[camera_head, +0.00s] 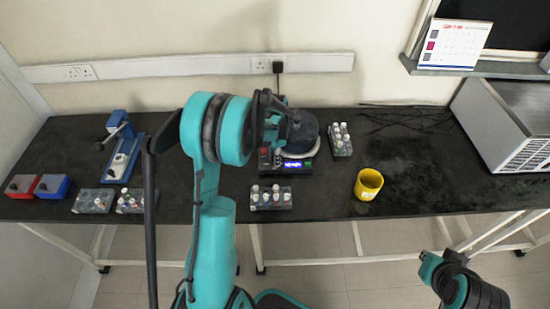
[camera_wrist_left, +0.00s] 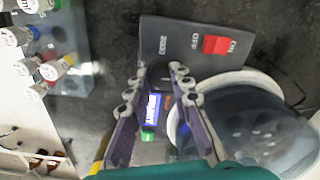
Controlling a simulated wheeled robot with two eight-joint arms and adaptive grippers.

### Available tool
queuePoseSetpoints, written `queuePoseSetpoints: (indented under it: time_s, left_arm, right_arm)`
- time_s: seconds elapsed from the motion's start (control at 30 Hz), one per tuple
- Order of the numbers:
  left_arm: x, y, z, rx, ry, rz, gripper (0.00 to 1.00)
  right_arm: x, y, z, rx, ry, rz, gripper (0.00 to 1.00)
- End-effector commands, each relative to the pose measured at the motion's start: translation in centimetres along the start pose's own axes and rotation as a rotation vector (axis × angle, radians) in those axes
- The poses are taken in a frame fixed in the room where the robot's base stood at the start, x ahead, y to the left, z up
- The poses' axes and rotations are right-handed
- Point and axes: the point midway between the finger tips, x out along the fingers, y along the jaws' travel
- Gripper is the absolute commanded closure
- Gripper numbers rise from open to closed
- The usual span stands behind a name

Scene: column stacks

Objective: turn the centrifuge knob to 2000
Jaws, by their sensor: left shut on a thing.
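The centrifuge shows in the head view with its dark round lid (camera_head: 303,130), partly hidden behind my left arm. In the left wrist view its grey front panel (camera_wrist_left: 185,38) carries a red ON/OFF switch (camera_wrist_left: 216,45), a "2000" mark, a lit blue display (camera_wrist_left: 153,109) and a green button (camera_wrist_left: 148,135). My left gripper (camera_wrist_left: 157,78) is at the panel, its fingers shut on the dark knob (camera_wrist_left: 158,73) just below the "2000" mark. The knob's pointer is too unclear to read. It also shows in the head view (camera_head: 270,140). Of my right arm, only links show at the lower right.
Tube racks stand in front of the centrifuge (camera_head: 271,198), to its right (camera_head: 340,140) and at the left (camera_head: 94,201). A yellow cup (camera_head: 368,184) stands to the right. A blue device (camera_head: 122,145) and red and blue boxes are at the left. The bench around the cup is clear.

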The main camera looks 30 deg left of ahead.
Motion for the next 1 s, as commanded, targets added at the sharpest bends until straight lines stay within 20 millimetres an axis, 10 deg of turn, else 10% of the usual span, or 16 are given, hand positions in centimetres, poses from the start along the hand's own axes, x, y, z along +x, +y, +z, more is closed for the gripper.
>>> queuePoseSetpoints:
  time_s: [1.0]
  left_arm:
    - [0.03,-0.13,0.08,-0.903,0.000,0.000,1.00]
  right_arm:
    - [0.63,0.00,0.45,0.000,0.000,0.000,1.00]
